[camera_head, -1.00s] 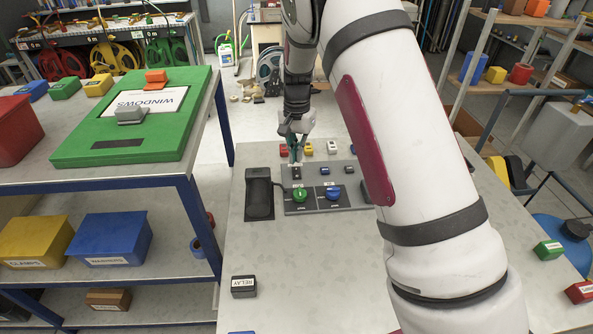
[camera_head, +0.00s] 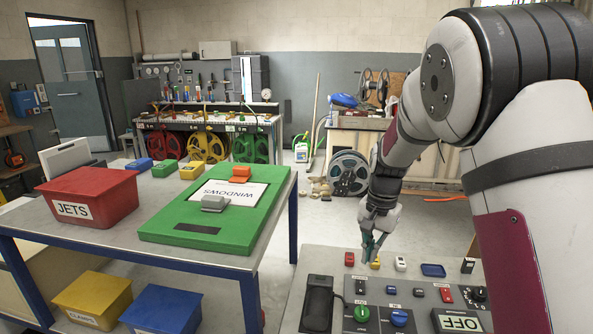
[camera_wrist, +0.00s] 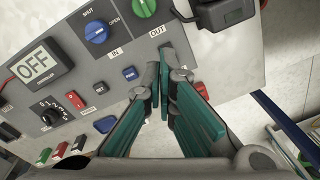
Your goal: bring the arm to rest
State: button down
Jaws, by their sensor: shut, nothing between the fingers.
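My gripper (camera_head: 371,258) hangs above the far left part of a grey control panel on the right table, fingers pointing down. In the wrist view its teal fingers (camera_wrist: 164,82) are together and hold nothing. The panel (camera_wrist: 140,60) carries a green knob (camera_wrist: 146,7), a blue knob (camera_wrist: 96,32) and an "OFF" display (camera_wrist: 38,66). My white arm reaches in from the right side of the head view and hides part of the room behind it.
A black holder (camera_head: 318,305) stands left of the panel. The left table has a red "JETS" bin (camera_head: 95,192) and a green "WINDOWS" board (camera_head: 157,225). Several small coloured blocks sit behind the panel. A floor gap separates the tables. Hose reels (camera_head: 207,148) stand at the back.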

jog(key=s+r+n+t, duration=0.2)
jog(key=s+r+n, duration=0.1)
jog(key=s+r, duration=1.15)
jog(key=s+n+t, duration=0.1)
jog(key=s+n, duration=0.3)
jog(key=s, duration=1.6)
jog(key=shift+d+r+t, duration=0.15)
jog(key=shift+r+t, duration=0.05)
jog(key=shift+t, duration=0.2)
jog(key=shift+w, duration=0.1)
